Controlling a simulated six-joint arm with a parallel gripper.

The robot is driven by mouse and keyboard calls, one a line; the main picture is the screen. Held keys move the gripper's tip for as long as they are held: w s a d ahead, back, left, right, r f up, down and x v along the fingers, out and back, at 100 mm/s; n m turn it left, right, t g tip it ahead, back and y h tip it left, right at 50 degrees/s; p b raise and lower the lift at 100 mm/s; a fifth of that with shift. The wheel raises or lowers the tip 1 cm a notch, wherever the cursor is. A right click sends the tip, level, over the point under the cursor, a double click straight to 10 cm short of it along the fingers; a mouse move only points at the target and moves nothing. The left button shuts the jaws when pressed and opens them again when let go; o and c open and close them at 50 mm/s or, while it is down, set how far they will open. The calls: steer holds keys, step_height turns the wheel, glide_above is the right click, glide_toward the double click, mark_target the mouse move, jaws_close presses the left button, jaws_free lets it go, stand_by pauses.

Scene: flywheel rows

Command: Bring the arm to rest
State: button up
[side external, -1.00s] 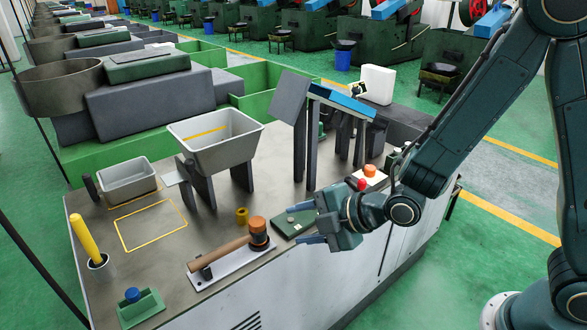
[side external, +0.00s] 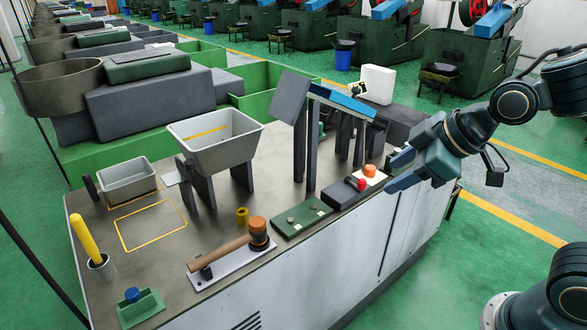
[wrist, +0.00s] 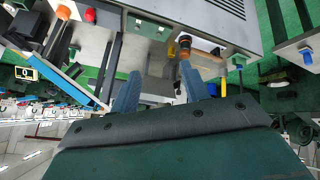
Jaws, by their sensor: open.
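My gripper (side external: 391,174) is open and empty at the right end of the workbench (side external: 300,255), with its blue fingers pointing left. In the side view its fingers overlap the area by the red button (side external: 362,184) and the orange knob (side external: 370,170); I cannot tell the exact gap. In the wrist view my gripper (wrist: 158,72) shows two spread fingers with nothing between them, and the bench appears upside down beyond.
A mallet (side external: 225,248) with an orange head lies on a pale plate. A grey hopper (side external: 215,138), a grey tray (side external: 128,182) and a yellow handle (side external: 86,238) stand at left. A blue-topped frame (side external: 342,100) stands near my gripper. Green floor (side external: 510,225) is free at right.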

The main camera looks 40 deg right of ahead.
steer(key=s+d+r+m+g+h, duration=0.1)
steer(key=s+d+r+m, duration=0.2)
steer(key=s+m, duration=0.3)
steer(key=s+d, duration=0.1)
steer(key=s, duration=0.4)
steer(key=shift+s+r+m+g, duration=0.15)
steer(key=shift+s+m+g, duration=0.15)
steer(key=shift+g, duration=0.1)
steer(key=shift+d, duration=0.1)
